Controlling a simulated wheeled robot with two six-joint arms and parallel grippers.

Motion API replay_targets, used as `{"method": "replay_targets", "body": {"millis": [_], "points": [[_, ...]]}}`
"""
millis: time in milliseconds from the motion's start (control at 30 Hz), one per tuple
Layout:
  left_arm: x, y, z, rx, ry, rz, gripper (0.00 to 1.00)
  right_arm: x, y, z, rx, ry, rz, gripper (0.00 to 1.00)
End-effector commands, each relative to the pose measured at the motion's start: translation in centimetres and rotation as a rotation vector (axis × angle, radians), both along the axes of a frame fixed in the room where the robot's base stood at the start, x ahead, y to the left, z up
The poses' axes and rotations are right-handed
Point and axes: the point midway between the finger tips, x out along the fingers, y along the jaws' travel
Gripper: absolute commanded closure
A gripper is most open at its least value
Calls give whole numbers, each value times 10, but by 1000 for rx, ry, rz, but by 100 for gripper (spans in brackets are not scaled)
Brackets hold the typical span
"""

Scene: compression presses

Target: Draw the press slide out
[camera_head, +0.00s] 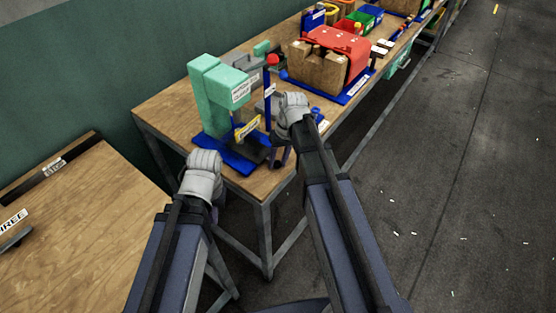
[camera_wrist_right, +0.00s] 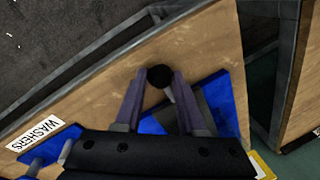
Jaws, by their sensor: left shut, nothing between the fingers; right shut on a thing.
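The press (camera_head: 208,92) is a teal frame on a blue base at the near end of the workbench. Its dark slide (camera_head: 248,147) lies low over the base, and part of the grey slide shows in the right wrist view (camera_wrist_right: 218,105). My right gripper (camera_head: 279,156) is beside the slide's front end.
A red press (camera_head: 335,45) with brown blocks stands further along the workbench (camera_head: 165,108). Coloured bins (camera_head: 368,18) are behind it. A WASHERS label (camera_wrist_right: 37,133) lies near the blue base. Another wooden table (camera_head: 85,220) is at left. The floor at right is open.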

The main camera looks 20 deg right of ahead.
Motion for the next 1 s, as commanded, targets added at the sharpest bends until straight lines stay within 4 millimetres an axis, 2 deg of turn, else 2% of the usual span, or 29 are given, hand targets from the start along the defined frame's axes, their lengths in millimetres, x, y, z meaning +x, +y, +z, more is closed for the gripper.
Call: {"method": "replay_targets", "body": {"millis": [133, 400, 500, 633, 933, 967, 1000], "points": [[0, 0, 0, 0, 0, 0, 100, -8, -5, 0, 0, 0, -2, 100], [0, 0, 0, 0, 0, 0, 100, -63, -46, 0, -1, 0, -5, 100], [0, 0, 0, 0, 0, 0, 100, -76, -57, 0, -1, 0, -4, 100], [0, 0, 0, 0, 0, 0, 100, -84, -65, 0, -1, 0, -1, 100], [0, 0, 0, 0, 0, 0, 100, -84, -66, 0, 0, 0, 0, 100], [0, 0, 0, 0, 0, 0, 100, -84, -65, 0, 0, 0, 0, 60], [0, 0, 0, 0, 0, 0, 100, -84, -65, 0, 0, 0, 0, 55]]}}
